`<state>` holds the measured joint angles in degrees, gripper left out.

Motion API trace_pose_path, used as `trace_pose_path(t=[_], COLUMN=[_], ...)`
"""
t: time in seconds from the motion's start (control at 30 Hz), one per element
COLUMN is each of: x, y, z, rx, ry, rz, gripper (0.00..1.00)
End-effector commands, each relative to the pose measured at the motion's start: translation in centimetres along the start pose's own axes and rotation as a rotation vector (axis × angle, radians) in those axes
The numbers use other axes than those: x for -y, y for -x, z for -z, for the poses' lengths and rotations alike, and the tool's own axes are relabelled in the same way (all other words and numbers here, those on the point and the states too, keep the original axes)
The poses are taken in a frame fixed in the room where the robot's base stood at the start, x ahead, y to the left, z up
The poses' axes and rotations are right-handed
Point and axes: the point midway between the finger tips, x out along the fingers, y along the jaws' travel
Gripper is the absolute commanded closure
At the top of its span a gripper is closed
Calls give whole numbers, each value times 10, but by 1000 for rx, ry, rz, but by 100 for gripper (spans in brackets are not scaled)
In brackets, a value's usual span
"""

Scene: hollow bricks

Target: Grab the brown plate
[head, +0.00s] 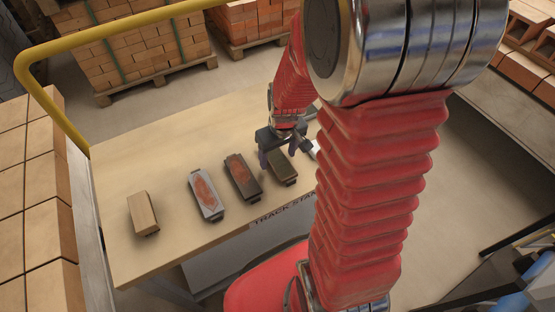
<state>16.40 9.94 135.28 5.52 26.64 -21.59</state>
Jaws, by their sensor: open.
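A small dark brown plate (284,169) lies on the light table (160,165), the rightmost in a row of pieces. My gripper (278,157) is open, its dark fingers pointing down just behind and above this plate. I cannot tell whether the fingers touch it. Left of it lies a dark plate with a reddish-brown patch (241,175). My red arm hides the right part of the table.
Stacked bricks on pallets (140,50) stand behind, and large tan blocks (30,190) at the left. The far left of the tabletop is clear.

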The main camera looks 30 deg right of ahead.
Motion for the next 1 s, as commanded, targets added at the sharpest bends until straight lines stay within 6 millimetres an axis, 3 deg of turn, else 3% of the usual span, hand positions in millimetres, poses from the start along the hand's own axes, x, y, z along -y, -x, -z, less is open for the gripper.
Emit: trace_pose_path(t=[0.17,1.0], x=[0,0], y=[0,0], z=[0,0], rx=[0,0], ry=[0,0], rz=[0,0], gripper=[34,93])
